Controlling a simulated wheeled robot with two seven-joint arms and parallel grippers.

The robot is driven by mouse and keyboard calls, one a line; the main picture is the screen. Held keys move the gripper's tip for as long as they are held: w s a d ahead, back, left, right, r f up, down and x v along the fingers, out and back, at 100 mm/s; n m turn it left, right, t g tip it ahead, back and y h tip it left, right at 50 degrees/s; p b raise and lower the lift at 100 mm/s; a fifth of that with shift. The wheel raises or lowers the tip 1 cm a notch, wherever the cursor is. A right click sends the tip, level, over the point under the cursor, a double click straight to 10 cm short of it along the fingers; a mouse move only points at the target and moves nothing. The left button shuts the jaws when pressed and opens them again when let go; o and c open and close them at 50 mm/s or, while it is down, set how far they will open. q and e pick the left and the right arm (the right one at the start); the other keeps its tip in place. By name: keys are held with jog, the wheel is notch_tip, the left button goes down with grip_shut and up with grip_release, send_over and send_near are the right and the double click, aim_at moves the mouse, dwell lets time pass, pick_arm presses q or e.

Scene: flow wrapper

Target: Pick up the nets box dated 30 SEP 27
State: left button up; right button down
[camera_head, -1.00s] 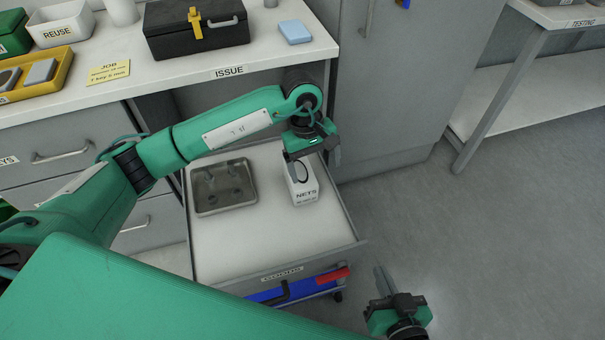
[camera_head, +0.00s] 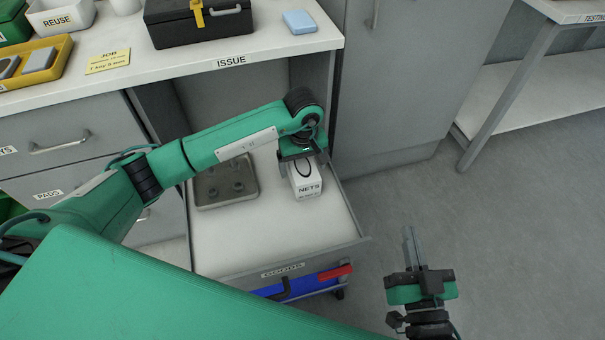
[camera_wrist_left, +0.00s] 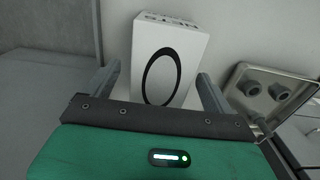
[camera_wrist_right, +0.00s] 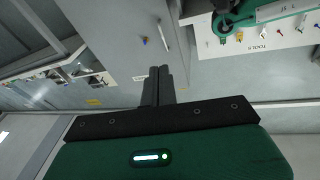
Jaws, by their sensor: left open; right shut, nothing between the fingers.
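A white nets box (camera_head: 308,190) with a black oval on top and NETS lettering stands in the open drawer labelled GOODS. Its date is too small to read. My left gripper (camera_head: 301,164) is at the box from above. In the left wrist view the box (camera_wrist_left: 168,62) stands between the two open fingers (camera_wrist_left: 160,95), with visible room beside each finger. I cannot tell how far down the fingers reach. My right gripper (camera_head: 411,240) is shut and empty over the floor at the right of the drawer. It also shows shut in the right wrist view (camera_wrist_right: 158,75).
A metal tray (camera_head: 227,203) with grey round parts lies in the drawer (camera_head: 235,255), left of the box. The bench (camera_head: 270,58) above holds a black case (camera_head: 200,22), a blue block (camera_head: 299,22) and a yellow job note (camera_head: 107,61). Floor at right is clear.

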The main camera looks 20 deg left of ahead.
aim_at(302, 165)
pick_arm(q)
notch_tip(302, 165, down, 3)
jog(key=shift+a+f, duration=0.1)
jog(key=shift+f, duration=0.1)
jog(key=c, duration=1.1)
pick_arm(e)
jog(key=r, duration=0.1)
jog(key=r+t, duration=0.1)
jog(key=d+r+t, duration=0.1)
jog(key=shift+w, duration=0.3)
pick_arm(q)
jog(key=shift+w+r, duration=0.1)
jog(key=shift+r, duration=0.1)
